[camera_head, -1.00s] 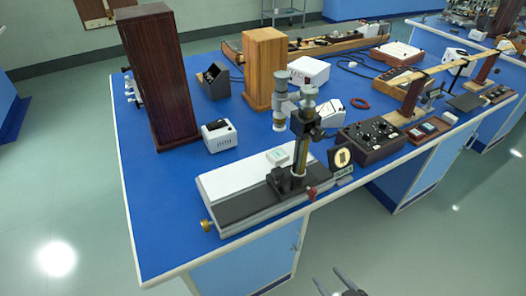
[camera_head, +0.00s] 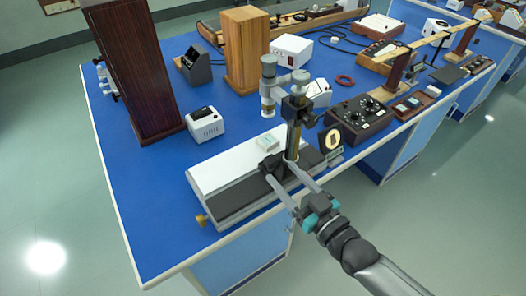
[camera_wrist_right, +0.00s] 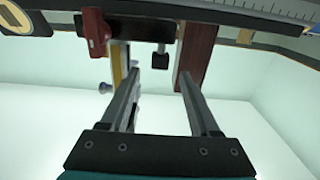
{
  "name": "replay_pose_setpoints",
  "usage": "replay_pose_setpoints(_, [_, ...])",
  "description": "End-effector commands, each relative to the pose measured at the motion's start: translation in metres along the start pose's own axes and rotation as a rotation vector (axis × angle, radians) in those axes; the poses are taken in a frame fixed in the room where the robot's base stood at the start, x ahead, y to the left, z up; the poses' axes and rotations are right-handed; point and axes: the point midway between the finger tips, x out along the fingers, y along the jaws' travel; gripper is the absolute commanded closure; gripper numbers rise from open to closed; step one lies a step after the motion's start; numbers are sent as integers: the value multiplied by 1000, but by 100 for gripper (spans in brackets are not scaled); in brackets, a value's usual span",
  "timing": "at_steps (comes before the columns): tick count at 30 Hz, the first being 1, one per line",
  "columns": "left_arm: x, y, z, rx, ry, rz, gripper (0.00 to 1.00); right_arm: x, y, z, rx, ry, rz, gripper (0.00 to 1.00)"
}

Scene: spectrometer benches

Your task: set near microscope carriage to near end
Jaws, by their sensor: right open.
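The near microscope (camera_head: 268,88) stands upright on its black carriage (camera_head: 271,166), on a long bed (camera_head: 235,203) with a white top and dark front. The carriage is toward the bed's right end; a brass knob (camera_head: 202,220) is at the left end. My right gripper (camera_head: 279,170) is open, its fingers reaching up to the carriage's front side and overlapping it in the head view; contact cannot be told. In the wrist view, a red part (camera_wrist_right: 97,33) and dark carriage parts lie beyond the empty open fingers (camera_wrist_right: 160,72). My left gripper is out of view.
A white box (camera_head: 205,124) and a tall dark cabinet (camera_head: 138,70) are at left. The blue bench's front-left area is clear.

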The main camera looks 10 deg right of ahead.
Motion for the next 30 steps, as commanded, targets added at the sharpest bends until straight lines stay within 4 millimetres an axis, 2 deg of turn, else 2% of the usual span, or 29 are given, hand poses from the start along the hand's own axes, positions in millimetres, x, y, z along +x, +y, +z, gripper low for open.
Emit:
replay_pose_setpoints(9, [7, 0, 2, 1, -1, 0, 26, 54, 0, 1, 1, 2, 1, 38])
replay_pose_setpoints(15, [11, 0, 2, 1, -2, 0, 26, 79, 0, 1, 0, 0, 0, 38])
replay_pose_setpoints(21, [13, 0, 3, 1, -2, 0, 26, 92, 0, 1, 1, -2, 0, 38])
replay_pose_setpoints(30, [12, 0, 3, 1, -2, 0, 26, 94, 0, 1, 0, -2, 0, 38])
